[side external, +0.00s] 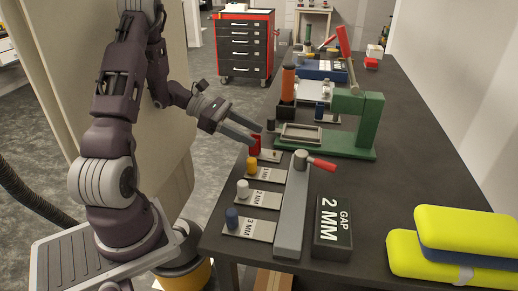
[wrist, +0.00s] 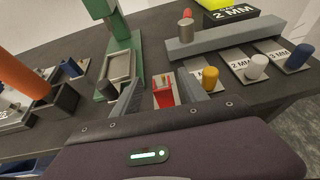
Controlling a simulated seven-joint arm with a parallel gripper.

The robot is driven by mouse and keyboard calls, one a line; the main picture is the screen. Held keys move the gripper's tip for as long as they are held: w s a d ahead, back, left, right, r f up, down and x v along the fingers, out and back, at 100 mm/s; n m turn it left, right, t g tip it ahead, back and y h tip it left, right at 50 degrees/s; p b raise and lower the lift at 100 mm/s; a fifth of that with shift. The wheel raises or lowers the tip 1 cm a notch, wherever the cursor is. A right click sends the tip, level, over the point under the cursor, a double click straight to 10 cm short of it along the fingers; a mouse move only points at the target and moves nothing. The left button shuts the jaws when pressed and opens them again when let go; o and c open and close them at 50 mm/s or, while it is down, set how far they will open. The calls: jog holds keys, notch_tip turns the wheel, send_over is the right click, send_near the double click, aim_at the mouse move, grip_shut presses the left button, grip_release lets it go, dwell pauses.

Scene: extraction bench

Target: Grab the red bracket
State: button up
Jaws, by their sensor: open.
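The red bracket (side external: 255,147) stands on the bench's near left edge, at the far end of a row of metal plates. In the wrist view the red bracket (wrist: 164,92) appears as a red channel with upright sides, between my two fingers. My gripper (side external: 256,136) is open, its fingers angled down with the tips close to the bracket. In the wrist view my gripper (wrist: 160,84) has one finger on each side of the bracket, with gaps visible. Whether a finger touches it cannot be told.
Plates with yellow (side external: 251,163), white (side external: 243,188) and blue (side external: 232,217) knobs line the edge beside a grey bar (side external: 292,215). A green press (side external: 366,125) stands behind. A "GAP 2 MM" block (side external: 333,226) and yellow cases (side external: 430,255) lie nearer the camera.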

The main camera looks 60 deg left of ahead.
aim_at(259, 153)
jog(key=w+d+f, duration=0.1)
jog(key=d+f, duration=0.1)
jog(key=shift+w+d+f, duration=0.1)
jog(key=shift+w+f, duration=0.25)
jog(key=shift+w, duration=0.05)
grip_shut()
